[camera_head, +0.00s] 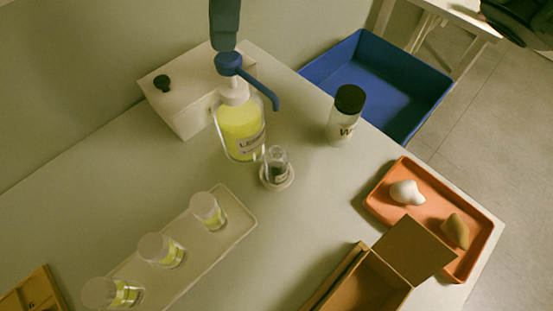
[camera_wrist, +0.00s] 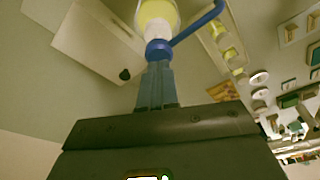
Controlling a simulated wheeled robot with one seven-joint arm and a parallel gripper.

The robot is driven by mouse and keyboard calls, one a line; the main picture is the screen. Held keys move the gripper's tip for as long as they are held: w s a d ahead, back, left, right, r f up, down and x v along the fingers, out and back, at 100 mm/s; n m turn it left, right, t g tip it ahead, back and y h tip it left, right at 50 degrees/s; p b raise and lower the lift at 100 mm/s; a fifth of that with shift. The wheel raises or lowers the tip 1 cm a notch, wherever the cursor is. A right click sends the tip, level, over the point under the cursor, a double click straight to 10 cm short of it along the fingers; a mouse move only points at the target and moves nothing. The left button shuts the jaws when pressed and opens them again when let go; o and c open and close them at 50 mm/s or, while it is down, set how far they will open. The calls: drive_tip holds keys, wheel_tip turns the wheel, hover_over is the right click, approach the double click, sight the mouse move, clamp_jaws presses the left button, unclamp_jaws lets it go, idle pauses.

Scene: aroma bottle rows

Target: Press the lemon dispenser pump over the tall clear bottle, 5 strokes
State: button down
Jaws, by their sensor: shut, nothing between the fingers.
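The lemon dispenser (camera_head: 241,128) is a clear bottle of yellow liquid with a white collar, a blue pump head (camera_head: 228,63) and a long bent spout. The tall clear bottle (camera_head: 277,162) stands on a small round white base in front of it, below and near the spout tip. My gripper (camera_head: 224,48) is shut and empty, pointing down with its fingertips at the top of the pump head. In the wrist view the shut blue fingers (camera_wrist: 157,68) meet the pump head (camera_wrist: 158,50); whether they press it down I cannot tell.
A white box with a black knob (camera_head: 188,98) stands behind the dispenser. A black-capped bottle (camera_head: 342,120) is at right. A tray (camera_head: 238,235) holds three small jars. An orange tray (camera_head: 468,268), an open brown box (camera_head: 370,285) and a blue bin (camera_head: 390,75) lie further right.

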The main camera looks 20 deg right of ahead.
drive_tip(key=shift+f+b, duration=0.6)
drive_tip(key=shift+f, duration=0.7)
drive_tip(key=shift+r+p, duration=1.3)
drive_tip(key=shift+r, duration=0.1)
drive_tip(key=shift+f, duration=0.15)
